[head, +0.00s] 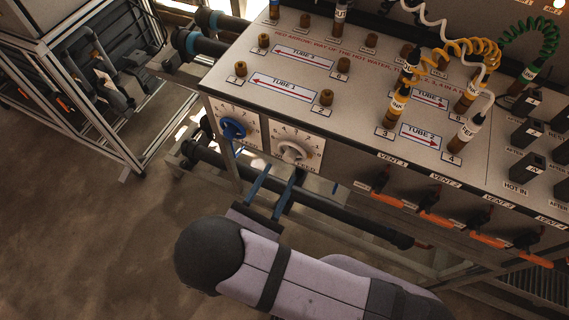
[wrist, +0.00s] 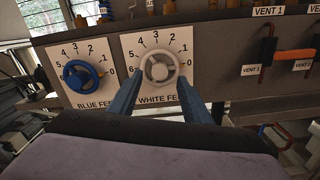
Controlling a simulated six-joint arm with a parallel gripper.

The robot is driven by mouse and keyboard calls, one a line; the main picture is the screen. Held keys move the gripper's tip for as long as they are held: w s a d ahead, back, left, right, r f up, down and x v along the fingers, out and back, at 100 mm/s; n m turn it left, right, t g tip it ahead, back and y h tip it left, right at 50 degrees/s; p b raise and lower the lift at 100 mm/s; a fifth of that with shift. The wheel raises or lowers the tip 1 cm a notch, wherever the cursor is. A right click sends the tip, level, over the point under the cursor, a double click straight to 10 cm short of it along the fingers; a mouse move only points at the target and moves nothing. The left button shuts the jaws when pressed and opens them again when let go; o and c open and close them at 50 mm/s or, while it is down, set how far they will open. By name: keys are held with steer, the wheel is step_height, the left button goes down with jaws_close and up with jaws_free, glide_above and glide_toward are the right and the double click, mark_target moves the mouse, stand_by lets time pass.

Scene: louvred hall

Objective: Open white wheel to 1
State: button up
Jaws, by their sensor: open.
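The white wheel (head: 293,151) is on the front face of the panel, right of the blue wheel (head: 233,128). In the wrist view the white wheel (wrist: 160,68) sits on a white dial plate labelled WHITE FEED, with numbers from 0 at right round to 6 at left. Its exact setting is hard to read. My gripper (head: 281,173) has two blue fingers, spread apart and empty, pointing at the white wheel from in front. In the wrist view my gripper (wrist: 159,83) has one finger low on each side of the wheel, with no clear contact.
The blue wheel (wrist: 82,76) on its own dial is close at left. Vent levers with orange handles (head: 387,198) line the panel front at right. A dark pipe (head: 350,222) runs below the panel. Coiled hoses (head: 467,50) stand on the top.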

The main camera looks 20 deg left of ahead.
mark_target(288, 159)
steer(key=shift+w+p, duration=0.4)
steer(key=shift+w, duration=2)
steer(key=c, duration=1)
steer(key=shift+c, duration=0.2)
steer(key=shift+n, duration=0.3)
steer(key=shift+a+n+p, duration=0.1)
steer(key=shift+n+p, duration=0.4)
steer(key=shift+n, duration=2.1)
